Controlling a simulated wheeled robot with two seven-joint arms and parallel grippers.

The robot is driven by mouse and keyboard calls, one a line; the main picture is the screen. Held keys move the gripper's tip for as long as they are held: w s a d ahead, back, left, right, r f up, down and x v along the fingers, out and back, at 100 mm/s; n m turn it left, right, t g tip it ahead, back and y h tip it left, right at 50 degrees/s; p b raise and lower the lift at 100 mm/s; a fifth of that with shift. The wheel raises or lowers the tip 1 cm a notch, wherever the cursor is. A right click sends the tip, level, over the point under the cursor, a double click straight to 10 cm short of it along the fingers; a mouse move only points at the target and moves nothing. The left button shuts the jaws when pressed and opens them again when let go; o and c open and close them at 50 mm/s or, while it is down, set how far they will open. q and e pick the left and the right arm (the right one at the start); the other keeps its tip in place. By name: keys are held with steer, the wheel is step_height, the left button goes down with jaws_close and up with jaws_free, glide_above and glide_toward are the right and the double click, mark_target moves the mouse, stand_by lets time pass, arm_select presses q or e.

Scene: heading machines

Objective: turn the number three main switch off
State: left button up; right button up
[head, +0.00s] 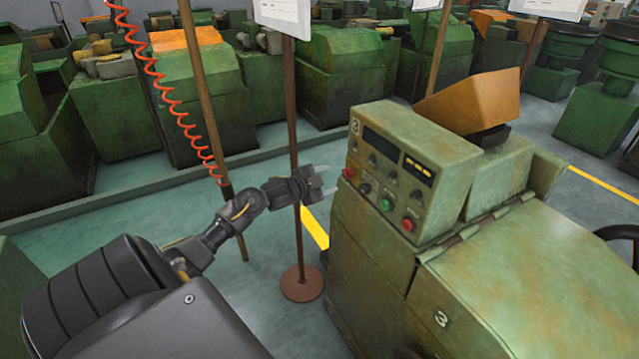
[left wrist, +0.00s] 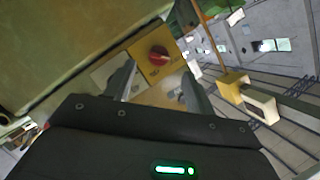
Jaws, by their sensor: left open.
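The main switch is a red rotary knob (left wrist: 158,57) on a yellow plate (left wrist: 143,48) in the left wrist view, on a green machine side. The knob lies ahead of and between my left gripper's fingers (left wrist: 157,80), apart from them. In the head view my left gripper (head: 328,180) is open and empty, just left of the green control box (head: 400,165) marked 3. The switch is hidden from the head view, on the machine's far left side. My right gripper is in neither view.
The machine's green body (head: 490,285) also carries a 3. A brown post on a round base (head: 302,284) stands close to my left gripper. A wooden pole (head: 207,100) and a red coiled hose (head: 160,90) are to its left. Green machines line the back.

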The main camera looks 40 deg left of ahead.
arm_select(q)
steer(key=v, duration=0.3)
steer(key=shift+s+r+b, duration=0.1)
steer(key=shift+s+b, duration=0.15)
steer(key=shift+b, duration=0.05)
stand_by(0.3)
